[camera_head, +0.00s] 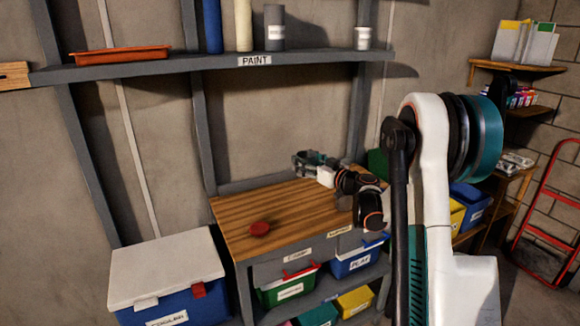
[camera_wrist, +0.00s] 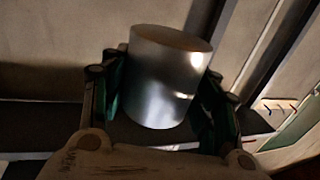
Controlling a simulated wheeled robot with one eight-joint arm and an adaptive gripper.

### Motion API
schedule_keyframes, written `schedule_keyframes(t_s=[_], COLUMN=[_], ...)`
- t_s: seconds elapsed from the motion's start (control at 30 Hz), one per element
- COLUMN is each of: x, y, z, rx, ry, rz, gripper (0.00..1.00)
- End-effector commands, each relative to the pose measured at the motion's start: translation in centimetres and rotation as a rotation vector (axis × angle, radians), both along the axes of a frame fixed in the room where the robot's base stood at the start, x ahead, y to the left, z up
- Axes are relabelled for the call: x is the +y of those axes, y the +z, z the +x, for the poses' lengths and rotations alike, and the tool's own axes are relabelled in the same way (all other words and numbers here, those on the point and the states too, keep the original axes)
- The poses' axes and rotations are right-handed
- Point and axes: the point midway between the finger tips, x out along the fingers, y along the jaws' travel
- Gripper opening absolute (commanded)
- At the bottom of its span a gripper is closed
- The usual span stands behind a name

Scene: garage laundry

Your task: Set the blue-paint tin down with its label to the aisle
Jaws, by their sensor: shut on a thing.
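My gripper (camera_head: 305,163) is over the back of the wooden workbench (camera_head: 285,208) in the head view, small and partly blurred into what it holds. In the wrist view my gripper (camera_wrist: 165,75) has its green-padded fingers on both sides of a plain metallic tin (camera_wrist: 168,85). The tin's visible side is bare silver; no label or blue paint shows on it. The tin looks tilted in that view. I cannot tell whether its base touches anything.
A shelf marked PAINT (camera_head: 180,66) runs above the bench, with an orange tray (camera_head: 120,54), tubes and a small white tin (camera_head: 362,38). A cooler (camera_head: 170,270) stands left; labelled bins (camera_head: 290,290) sit below. The bench's front left is clear.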

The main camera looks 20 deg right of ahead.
Motion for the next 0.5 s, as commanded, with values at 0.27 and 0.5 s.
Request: schedule_keyframes(t_s=[0.27,0.5], x=[1.3,9.3], y=[0.5,-0.3], z=[0.2,0.0], rx=[-0.003,-0.019], ry=[-0.007,-0.081], rz=[0.0,0.0], gripper=[0.28,0.28])
